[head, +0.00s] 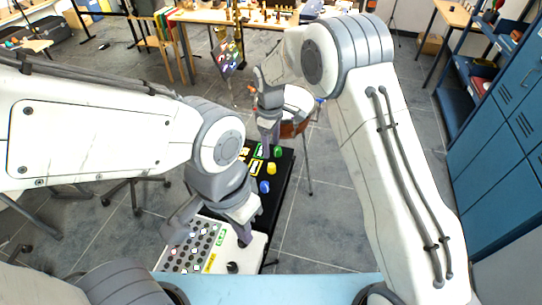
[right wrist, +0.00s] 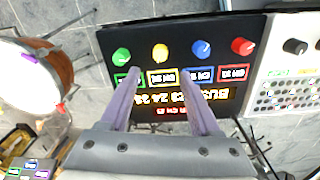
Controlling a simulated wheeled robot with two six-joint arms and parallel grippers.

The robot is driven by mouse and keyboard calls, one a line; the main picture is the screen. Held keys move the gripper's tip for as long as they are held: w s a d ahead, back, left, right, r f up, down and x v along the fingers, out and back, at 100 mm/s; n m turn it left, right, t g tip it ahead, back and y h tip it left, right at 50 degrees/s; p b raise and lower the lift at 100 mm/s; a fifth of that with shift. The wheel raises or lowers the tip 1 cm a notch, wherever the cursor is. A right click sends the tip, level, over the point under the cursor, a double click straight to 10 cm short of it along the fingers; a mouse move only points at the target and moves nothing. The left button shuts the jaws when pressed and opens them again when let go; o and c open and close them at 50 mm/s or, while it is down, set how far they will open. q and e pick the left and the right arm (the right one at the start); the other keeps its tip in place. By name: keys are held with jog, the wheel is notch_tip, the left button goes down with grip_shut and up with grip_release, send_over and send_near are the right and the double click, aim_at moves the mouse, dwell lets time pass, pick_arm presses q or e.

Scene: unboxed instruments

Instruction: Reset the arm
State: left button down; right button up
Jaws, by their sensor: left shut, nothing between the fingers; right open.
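A black panel (right wrist: 250,22) carries a row of green (right wrist: 121,57), yellow (right wrist: 160,53), blue (right wrist: 201,50) and red (right wrist: 242,47) knobs, with framed labels and a lit display below. In the head view, the green (head: 278,152), yellow (head: 271,168) and blue (head: 264,187) knobs show; my left arm covers part of the panel. My right gripper (right wrist: 158,75) is open and empty over the panel, its fingers apart near the green and blue labels. My left gripper (head: 245,236) is shut and empty over the edge of a white panel (head: 257,252) with many small knobs.
The white panel has a black knob (head: 232,267) and adjoins the black one. A brown drum (right wrist: 40,75) with a white head stands beside the black panel. Blue cabinets (head: 500,120) stand at the right, a wooden table (head: 215,14) at the back. Grey floor lies between.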

jog(key=shift+r, duration=0.55)
jog(key=s+r+m, duration=0.1)
jog(key=s+r, duration=0.3)
jog(key=s, duration=0.4)
jog(key=s+r+m+y, duration=0.1)
jog(key=s+r, duration=0.3)
jog(key=s, duration=0.4)
jog(key=s+r+m, duration=0.2)
jog(key=s+r, duration=0.2)
jog(key=s, duration=0.4)
jog(key=s+d+m, duration=0.1)
jog(key=s+d, duration=0.3)
jog(key=s, duration=0.5)
jog(key=shift+s+d, duration=0.3)
jog(key=shift+d, duration=0.1)
jog(key=shift+f, duration=0.1)
